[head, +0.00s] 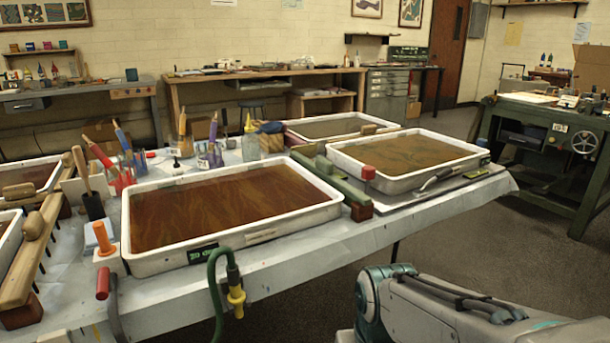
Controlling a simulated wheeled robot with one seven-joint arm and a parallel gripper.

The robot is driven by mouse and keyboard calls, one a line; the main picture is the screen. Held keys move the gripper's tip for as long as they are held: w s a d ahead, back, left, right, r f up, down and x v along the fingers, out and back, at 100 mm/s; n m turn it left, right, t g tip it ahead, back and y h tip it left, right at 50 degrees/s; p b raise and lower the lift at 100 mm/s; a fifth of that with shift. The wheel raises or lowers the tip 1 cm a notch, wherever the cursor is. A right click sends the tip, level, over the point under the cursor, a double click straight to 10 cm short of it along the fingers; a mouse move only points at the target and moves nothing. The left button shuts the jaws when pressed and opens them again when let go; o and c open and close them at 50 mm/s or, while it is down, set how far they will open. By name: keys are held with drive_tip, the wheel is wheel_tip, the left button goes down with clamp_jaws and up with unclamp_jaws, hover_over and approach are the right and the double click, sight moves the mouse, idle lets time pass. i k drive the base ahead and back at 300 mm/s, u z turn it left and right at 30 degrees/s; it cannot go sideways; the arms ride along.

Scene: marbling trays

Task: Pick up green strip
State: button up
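A long green strip (340,184) lies on the table between two white trays, running from the back toward the front edge. A reddish-brown block (361,211) sits at its near end. A red round knob (368,173) stands just right of the strip, by the corner of the right tray. The strip lies close beside the right wall of the front tray (240,236); I cannot tell whether they touch. My arm shows at the lower right, but my gripper is outside the view.
The right tray (400,184) and a back tray (330,137) hold brownish liquid. Jars of tools (210,155) stand behind the front tray. A green hose with a yellow nozzle (236,297) hangs at the table's front edge.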

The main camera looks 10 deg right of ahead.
sight(323, 169)
drive_tip(key=u, duration=0.1)
drive_tip(key=k, duration=0.8)
drive_tip(key=z, duration=0.9)
drive_tip(key=i, duration=1.45)
drive_tip(key=u, duration=0.65)
